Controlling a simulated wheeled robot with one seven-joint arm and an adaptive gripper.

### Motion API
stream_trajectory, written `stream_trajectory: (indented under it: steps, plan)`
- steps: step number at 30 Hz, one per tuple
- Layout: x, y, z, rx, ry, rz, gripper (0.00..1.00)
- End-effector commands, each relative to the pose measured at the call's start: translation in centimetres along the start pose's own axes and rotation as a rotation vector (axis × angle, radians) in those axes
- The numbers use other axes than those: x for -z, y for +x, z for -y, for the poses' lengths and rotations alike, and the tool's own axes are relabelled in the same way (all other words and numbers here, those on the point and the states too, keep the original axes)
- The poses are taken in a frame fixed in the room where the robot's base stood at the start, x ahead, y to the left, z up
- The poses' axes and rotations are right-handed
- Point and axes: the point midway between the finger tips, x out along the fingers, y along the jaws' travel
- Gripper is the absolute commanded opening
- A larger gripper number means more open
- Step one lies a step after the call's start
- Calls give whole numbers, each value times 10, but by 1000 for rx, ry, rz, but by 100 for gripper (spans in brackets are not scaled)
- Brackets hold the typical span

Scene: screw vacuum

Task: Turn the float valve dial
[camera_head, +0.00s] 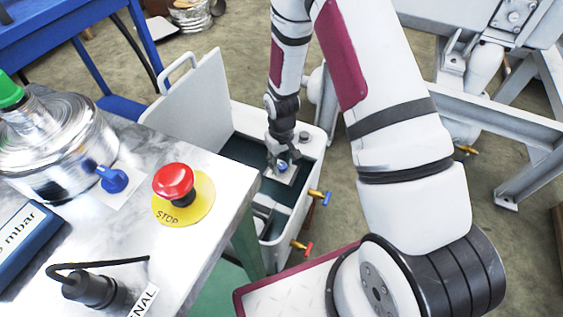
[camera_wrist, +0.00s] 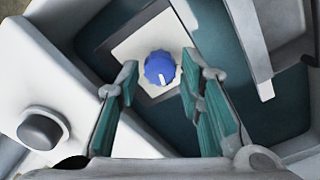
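The float valve dial (camera_wrist: 160,68) is a blue knob with a white pointer mark on a pale square plate (camera_wrist: 128,48) inside the open white tank. In the head view the dial (camera_head: 283,168) shows small and partly covered by my gripper. My gripper (camera_wrist: 160,85) is open, with its teal-padded fingers apart on the left and right of the dial. The dial lies between the fingertips in the picture; the fingers do not appear to touch it. How far the fingertips are above the plate is hard to tell.
The white tank (camera_head: 312,140) has its lid (camera_head: 195,95) raised at the left. Blue (camera_head: 318,196) and red (camera_head: 302,248) handled taps stick out of its right side. A table with a red stop button (camera_head: 173,182) stands close by on the left.

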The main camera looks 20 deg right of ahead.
Motion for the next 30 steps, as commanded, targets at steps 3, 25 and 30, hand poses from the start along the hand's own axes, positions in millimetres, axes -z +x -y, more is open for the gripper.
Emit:
stream_trajectory:
  steps: [3,25,30]
  plan:
    - [1,-14,0,0,1,-3,34]
    - [0,-116,0,0,0,0,34]
    - [0,-116,0,0,0,1,34]
